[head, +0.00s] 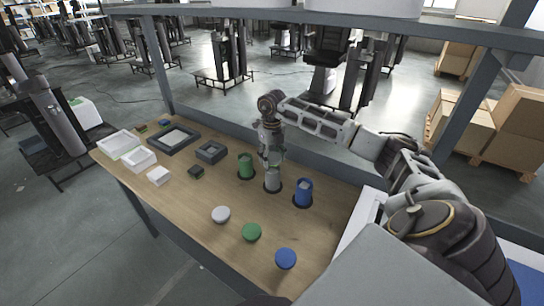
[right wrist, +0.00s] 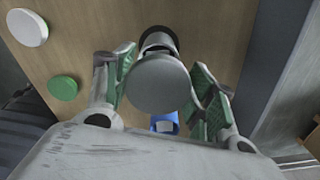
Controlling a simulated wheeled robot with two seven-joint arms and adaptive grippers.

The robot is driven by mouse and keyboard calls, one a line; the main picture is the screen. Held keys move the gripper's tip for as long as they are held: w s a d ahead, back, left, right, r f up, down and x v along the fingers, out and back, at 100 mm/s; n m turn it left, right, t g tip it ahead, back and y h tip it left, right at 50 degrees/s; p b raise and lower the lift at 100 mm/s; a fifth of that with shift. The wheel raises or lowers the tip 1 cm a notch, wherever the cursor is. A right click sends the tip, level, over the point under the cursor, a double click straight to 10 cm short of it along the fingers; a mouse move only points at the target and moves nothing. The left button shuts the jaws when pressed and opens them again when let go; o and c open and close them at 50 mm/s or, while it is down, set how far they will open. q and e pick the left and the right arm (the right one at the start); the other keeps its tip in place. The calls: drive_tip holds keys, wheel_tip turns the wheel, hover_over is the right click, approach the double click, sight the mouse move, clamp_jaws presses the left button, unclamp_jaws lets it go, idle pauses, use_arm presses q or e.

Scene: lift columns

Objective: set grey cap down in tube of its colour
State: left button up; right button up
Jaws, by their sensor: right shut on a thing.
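The grey cap (right wrist: 158,84) shows as a round grey disc between the fingers of my right gripper (right wrist: 162,88) in the right wrist view. In the head view my right gripper (head: 270,160) points down, shut on the cap, over the grey tube (head: 272,182). The cap hides the tube's mouth in the wrist view, so I cannot tell whether it touches the tube. The green tube (head: 246,166) stands left of the grey one, the blue tube (head: 303,193) right of it; the blue tube also shows in the wrist view (right wrist: 164,122). My left gripper is not in view.
A whitish round cap (head: 221,214), a green cap (head: 251,232) and a blue cap (head: 285,258) lie on the wooden table (head: 180,200) in front of the tubes. Trays and boxes, including a dark tray (head: 174,138), stand at the left. A grey frame beam runs behind.

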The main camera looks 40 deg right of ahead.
drive_tip(key=shift+f+b, duration=0.45)
drive_tip(key=shift+f, duration=0.65)
drive_tip(key=shift+f, duration=0.6)
idle(2.5)
drive_tip(key=o, duration=1.1)
drive_tip(key=shift+r, duration=0.1)
drive_tip(key=shift+r+p, duration=2.05)
drive_tip(key=shift+r, duration=1.4)
drive_tip(key=shift+f, duration=0.1)
